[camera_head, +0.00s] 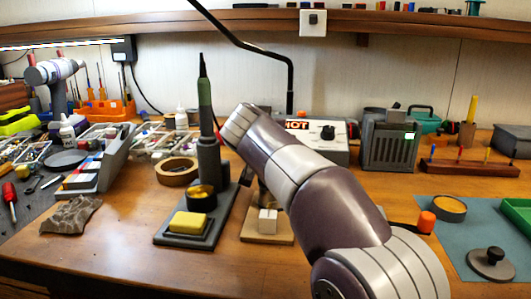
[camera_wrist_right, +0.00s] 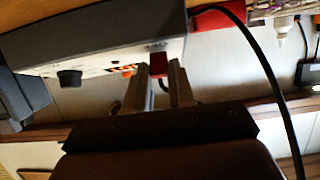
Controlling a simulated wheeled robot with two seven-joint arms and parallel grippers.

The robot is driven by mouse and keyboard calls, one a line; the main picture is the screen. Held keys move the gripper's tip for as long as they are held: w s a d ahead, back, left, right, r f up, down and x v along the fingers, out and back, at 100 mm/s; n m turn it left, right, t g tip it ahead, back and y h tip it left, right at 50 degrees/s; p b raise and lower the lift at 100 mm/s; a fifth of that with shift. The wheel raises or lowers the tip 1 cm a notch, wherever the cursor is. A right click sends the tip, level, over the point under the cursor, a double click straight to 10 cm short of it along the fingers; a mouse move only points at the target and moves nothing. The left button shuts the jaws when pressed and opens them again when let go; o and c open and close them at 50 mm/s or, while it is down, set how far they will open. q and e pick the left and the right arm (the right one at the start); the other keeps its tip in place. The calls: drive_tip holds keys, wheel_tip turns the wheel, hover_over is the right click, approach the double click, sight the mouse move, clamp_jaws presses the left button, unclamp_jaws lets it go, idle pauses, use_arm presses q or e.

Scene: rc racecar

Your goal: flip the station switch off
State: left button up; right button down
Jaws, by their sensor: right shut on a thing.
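The soldering station (camera_head: 338,150) is a light box with a black knob (camera_head: 328,132) and a red HOT display (camera_head: 297,125), at the back middle of the bench in the head view. My right arm covers its left part. In the right wrist view the station (camera_wrist_right: 100,45) appears inverted, with the knob (camera_wrist_right: 69,80) left of my fingers. My right gripper (camera_wrist_right: 162,72) has its fingertips at the station's face, shut around the small red switch (camera_wrist_right: 158,58). Its exact tilt cannot be told. In the head view this gripper is hidden behind my wrist.
A soldering iron stand (camera_head: 208,160) with a yellow sponge (camera_head: 188,223) stands left of my arm. A dark grey vented box (camera_head: 388,148) stands right of the station. A black cable (camera_wrist_right: 265,60) hangs right of my gripper.

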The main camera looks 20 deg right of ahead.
drive_tip(key=shift+f, duration=0.2)
idle(0.3)
drive_tip(key=c, duration=1)
unclamp_jaws()
drive_tip(key=shift+r, duration=0.1)
drive_tip(key=shift+o, duration=0.2)
drive_tip(key=shift+s, duration=0.1)
drive_tip(key=p+v, duration=0.1)
drive_tip(key=v, duration=1.1)
drive_tip(key=shift+s+a, duration=0.2)
drive_tip(key=shift+s, duration=0.15)
